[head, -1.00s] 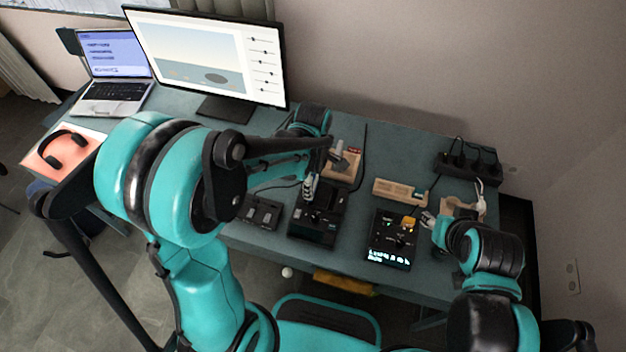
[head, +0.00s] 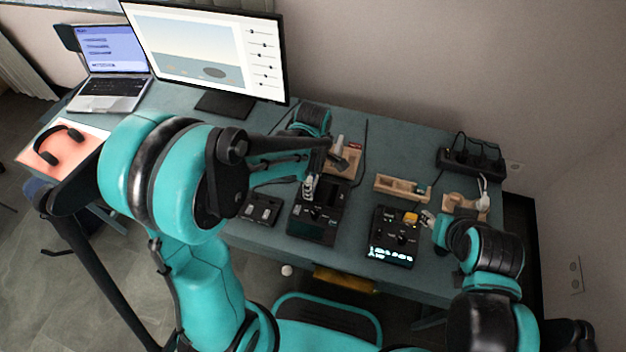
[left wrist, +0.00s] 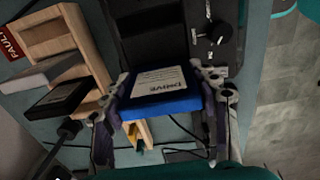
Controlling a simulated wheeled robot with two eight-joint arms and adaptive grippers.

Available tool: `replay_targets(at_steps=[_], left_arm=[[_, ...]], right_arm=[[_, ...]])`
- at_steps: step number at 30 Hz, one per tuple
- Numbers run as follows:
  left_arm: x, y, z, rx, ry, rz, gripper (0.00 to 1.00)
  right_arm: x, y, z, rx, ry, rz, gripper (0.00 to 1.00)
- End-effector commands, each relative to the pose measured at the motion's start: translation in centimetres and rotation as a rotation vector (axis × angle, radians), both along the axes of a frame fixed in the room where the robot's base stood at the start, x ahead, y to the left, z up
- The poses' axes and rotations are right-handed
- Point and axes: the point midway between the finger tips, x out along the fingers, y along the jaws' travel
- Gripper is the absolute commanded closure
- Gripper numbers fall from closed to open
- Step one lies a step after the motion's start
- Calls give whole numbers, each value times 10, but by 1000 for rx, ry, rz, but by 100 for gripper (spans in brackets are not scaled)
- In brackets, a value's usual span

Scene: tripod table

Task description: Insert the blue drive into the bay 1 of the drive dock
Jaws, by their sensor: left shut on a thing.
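The blue drive (left wrist: 162,98), with a white label, is held between the two fingers of my left gripper (left wrist: 165,92) in the left wrist view. In the head view my left gripper (head: 310,187) is at the left side of the black drive dock (head: 308,224), and the drive cannot be made out. The dock also shows in the left wrist view (left wrist: 182,50), just beyond the drive, with a knob on its panel. I cannot tell whether drive and dock touch. My right gripper (head: 428,219) is beside a black device with a lit display; its jaw opening is unclear.
A wooden rack (left wrist: 62,38) with dark and grey drives and a red label stands beside the dock. The display device (head: 393,240) is to the dock's right, with another wooden holder (head: 402,189) behind it. A black switch box (head: 261,209) lies left of the dock.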

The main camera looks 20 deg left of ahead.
Motion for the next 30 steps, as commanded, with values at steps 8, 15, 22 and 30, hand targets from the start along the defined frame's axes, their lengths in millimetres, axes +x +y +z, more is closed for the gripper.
replay_targets(at_steps=[8, 15, 22, 30], left_arm=[[0, 0, -8, 0, 0, 0, 74], [0, 0, -14, 0, 0, 0, 74], [0, 0, -15, 0, 0, 0, 16], [0, 0, -15, 0, 0, 0, 16]], right_arm=[[0, 0, -7, 0, 0, 0, 60], [0, 0, -12, 0, 0, 0, 60], [0, 0, -13, 0, 0, 0, 60], [0, 0, -13, 0, 0, 0, 60]])
